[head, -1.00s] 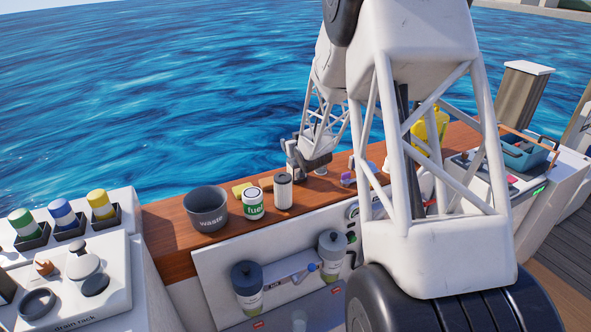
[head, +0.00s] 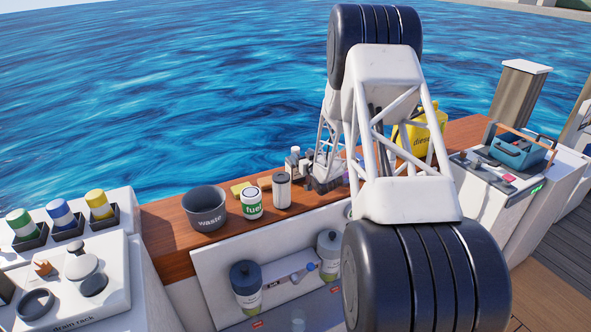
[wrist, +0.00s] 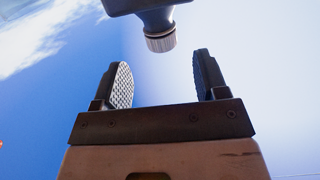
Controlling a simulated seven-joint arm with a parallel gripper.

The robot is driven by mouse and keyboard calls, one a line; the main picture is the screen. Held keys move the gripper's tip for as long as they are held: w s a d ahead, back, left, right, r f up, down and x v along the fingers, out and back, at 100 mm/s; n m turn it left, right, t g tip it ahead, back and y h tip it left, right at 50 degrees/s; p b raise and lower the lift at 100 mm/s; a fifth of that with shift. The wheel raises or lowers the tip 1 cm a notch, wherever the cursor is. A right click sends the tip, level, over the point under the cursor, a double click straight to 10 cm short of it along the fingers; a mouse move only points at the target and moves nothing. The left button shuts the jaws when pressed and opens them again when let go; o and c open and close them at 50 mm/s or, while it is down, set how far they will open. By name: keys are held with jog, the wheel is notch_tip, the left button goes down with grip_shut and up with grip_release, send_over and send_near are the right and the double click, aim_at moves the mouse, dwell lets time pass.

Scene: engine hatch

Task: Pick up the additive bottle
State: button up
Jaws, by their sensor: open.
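My gripper (head: 308,168) is low over the wooden ledge, just right of the grey-white canister, partly hidden by its own arm. The wrist view shows its two ridged jaws (wrist: 162,60) open and apart, with nothing between them. Just beyond the fingertips, in the same view, is a dark bottle (wrist: 152,18) with a grey ribbed cap, cap end toward the jaws; most of its body is cut off by the top edge. It is likely the additive bottle, but no label shows. In the head view a small pale-topped shape (head: 294,156) stands at the gripper's left side.
A grey waste bin (head: 205,210), a fuel can (head: 251,205) and a canister (head: 282,192) line the wooden ledge (head: 165,225). A yellow diesel jug (head: 420,140) is behind my arm. Two dark-topped containers (head: 246,285) (head: 328,250) sit at the front panel. Open water lies behind.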

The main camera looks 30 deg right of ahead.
jog(key=shift+w, duration=1.3)
jog(key=shift+w, duration=0.1)
jog(key=shift+w+a, duration=0.1)
jog(key=shift+w, duration=2.4)
grip_shut()
